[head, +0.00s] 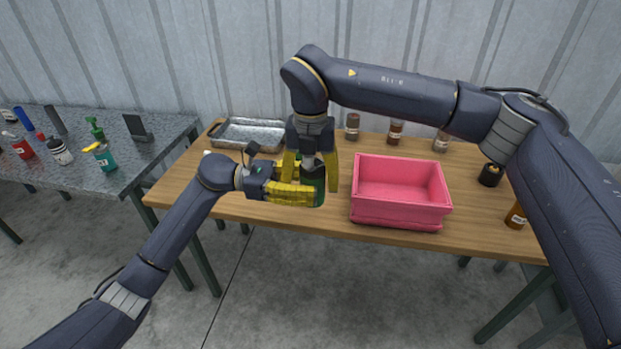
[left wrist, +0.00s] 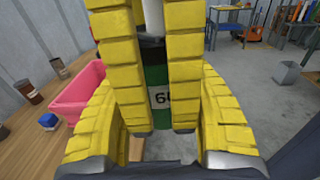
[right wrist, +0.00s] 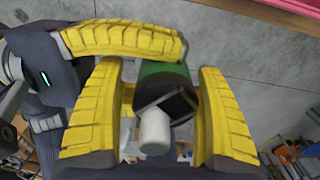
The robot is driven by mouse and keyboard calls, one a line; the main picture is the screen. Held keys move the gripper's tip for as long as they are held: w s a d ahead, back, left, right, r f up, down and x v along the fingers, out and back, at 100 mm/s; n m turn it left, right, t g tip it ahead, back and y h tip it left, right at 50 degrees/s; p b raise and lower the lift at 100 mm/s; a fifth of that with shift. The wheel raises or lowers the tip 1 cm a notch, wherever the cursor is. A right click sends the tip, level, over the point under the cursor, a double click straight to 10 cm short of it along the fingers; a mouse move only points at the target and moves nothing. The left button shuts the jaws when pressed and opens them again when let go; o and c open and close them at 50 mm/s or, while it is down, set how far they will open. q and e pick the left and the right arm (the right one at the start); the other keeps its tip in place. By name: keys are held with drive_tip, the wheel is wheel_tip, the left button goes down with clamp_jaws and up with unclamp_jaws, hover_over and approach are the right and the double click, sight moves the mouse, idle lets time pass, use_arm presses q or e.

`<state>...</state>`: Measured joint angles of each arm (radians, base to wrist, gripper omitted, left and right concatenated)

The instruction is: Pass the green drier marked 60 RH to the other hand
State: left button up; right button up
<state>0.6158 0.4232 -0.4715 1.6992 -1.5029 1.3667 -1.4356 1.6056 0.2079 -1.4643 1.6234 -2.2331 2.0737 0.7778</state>
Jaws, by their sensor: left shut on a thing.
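The green drier (head: 319,190) stands about upright in the air in front of the wooden table, between my two grippers. Its label shows part of a number starting with 6 in the left wrist view (left wrist: 159,98). Its dark collar and white end (right wrist: 154,132) face the right wrist camera. My left gripper (head: 306,182) is shut on the drier from the side. My right gripper (head: 313,176) points down from above, its open fingers on either side of the drier; a gap shows in the right wrist view (right wrist: 158,75). Fingers hide much of the drier.
A pink bin (head: 400,215) stands on the wooden table (head: 470,225) right of the grippers. A metal tray (head: 250,120) lies at the back left. Several brown bottles (head: 352,127) stand along the back. A grey side table (head: 150,160) at left carries bottles and tools.

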drive_tip(key=c, duration=1.1)
use_arm(q)
drive_tip(key=o, duration=1.4)
drive_tip(key=shift+c, duration=0.2)
use_arm(e)
drive_tip(key=shift+c, duration=0.8)
